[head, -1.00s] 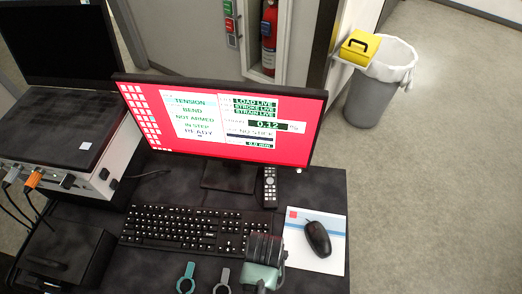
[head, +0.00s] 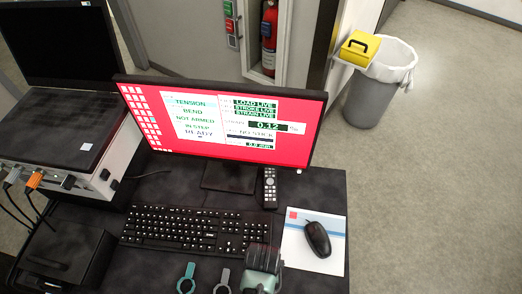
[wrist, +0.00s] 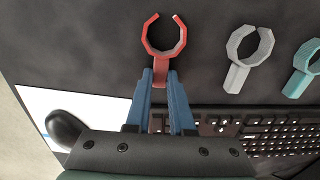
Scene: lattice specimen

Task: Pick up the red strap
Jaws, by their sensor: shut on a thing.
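The red strap (wrist: 150,42) shows in the wrist view as an open ring with a short tail. My gripper (wrist: 160,76) has its two blue fingers on either side of the tail and is shut on it. The ring sticks out beyond the fingertips, with its opening facing away from the gripper. In the head view my gripper's body (head: 262,268) is at the bottom edge, and the red strap is hidden there. I cannot tell whether the strap still touches the desk.
A grey strap (wrist: 239,74) and a teal strap (head: 187,279) lie beside it. The keyboard (head: 190,230), mouse (head: 317,239) on its pad (head: 298,252), remote (head: 270,187) and monitor (head: 220,125) stand beyond. A black box (head: 65,255) is at the left.

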